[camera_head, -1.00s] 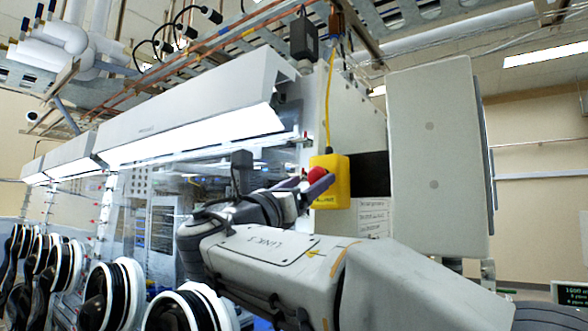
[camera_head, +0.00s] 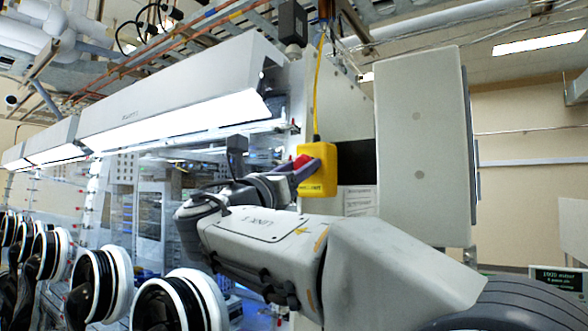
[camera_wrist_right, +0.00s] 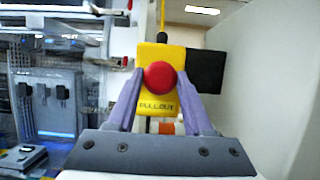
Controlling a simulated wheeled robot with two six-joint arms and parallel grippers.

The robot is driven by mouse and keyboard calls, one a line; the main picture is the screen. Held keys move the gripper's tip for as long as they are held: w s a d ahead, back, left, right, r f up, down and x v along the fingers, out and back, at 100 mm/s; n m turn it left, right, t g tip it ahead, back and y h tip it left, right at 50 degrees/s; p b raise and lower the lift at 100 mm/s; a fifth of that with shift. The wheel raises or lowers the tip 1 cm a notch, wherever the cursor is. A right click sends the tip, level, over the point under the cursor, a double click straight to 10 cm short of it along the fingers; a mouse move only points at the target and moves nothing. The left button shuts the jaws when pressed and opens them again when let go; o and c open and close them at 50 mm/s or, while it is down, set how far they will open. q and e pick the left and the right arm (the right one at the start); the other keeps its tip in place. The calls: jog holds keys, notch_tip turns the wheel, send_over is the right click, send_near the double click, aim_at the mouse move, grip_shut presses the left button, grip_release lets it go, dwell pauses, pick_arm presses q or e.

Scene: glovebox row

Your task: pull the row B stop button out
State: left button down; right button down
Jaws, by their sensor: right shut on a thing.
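The stop button is a red round knob (camera_wrist_right: 159,75) on a yellow box (camera_wrist_right: 157,103) lettered "PULL OUT" in the right wrist view. In the head view the yellow box (camera_head: 319,172) hangs on the end of the glovebox row, below a yellow cable, and a little of the red knob (camera_head: 301,161) shows. My right gripper (camera_wrist_right: 159,79) has its two purple fingers shut on the red knob, one on each side. In the head view my right gripper (camera_head: 303,171) reaches the box from the lower left and hides part of the knob. My left gripper is not in view.
A large pale panel (camera_head: 421,150) stands right of the box, and a dark plate (camera_wrist_right: 205,72) lies just behind it. Several round black-and-white glove ports (camera_head: 95,285) line the lower left. A lit white hood (camera_head: 180,100) runs above them.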

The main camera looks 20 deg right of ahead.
jog(key=shift+s+a+f, duration=0.1)
jog(key=shift+s+a, duration=0.25)
jog(key=shift+a, duration=0.15)
jog(key=shift+c, duration=1.8)
grip_release()
jog(key=shift+s+a, duration=0.1)
jog(key=shift+o, duration=0.2)
jog(key=shift+a, duration=0.1)
